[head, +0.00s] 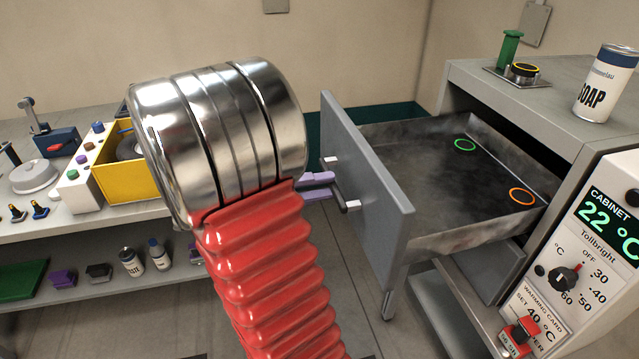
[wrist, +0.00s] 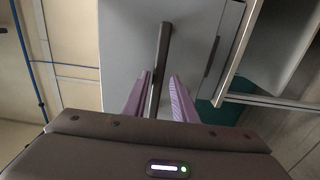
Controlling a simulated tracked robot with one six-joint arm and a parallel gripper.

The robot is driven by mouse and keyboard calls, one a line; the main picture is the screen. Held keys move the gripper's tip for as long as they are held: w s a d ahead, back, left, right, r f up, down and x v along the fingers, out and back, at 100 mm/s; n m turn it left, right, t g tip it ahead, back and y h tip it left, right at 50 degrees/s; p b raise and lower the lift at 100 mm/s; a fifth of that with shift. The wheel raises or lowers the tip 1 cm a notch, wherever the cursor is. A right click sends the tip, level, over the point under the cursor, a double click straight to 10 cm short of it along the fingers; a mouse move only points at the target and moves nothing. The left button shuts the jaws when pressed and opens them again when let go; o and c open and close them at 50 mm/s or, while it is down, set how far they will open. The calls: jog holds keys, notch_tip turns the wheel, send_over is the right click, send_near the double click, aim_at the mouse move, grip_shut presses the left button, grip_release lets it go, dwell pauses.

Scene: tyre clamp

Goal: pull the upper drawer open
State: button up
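The upper drawer (head: 440,232) is a grey metal tray standing well out of the cabinet (head: 475,80), with its inside floor in view. Its grey front panel (head: 368,180) carries a dark bar handle (head: 341,190). In the wrist view the handle (wrist: 165,45) runs between the two purple fingers of my gripper (wrist: 160,78). The fingers stand apart, with a visible gap on the right side of the bar and a narrower one on the left. In the head view my gripper (head: 318,182) is at the handle, partly hidden by my arm.
Green (head: 465,145) and orange (head: 521,196) rings mark the drawer floor. A soap can (head: 604,84) stands on the cabinet top. A control panel (head: 590,270) is at the right. At the left, a bench holds a yellow bin (head: 128,180). Floor shows between bench and drawer.

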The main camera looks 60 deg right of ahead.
jog(key=shift+o, duration=0.7)
jog(key=shift+w, duration=0.1)
jog(key=v, duration=1.3)
jog(key=shift+w+a, duration=0.25)
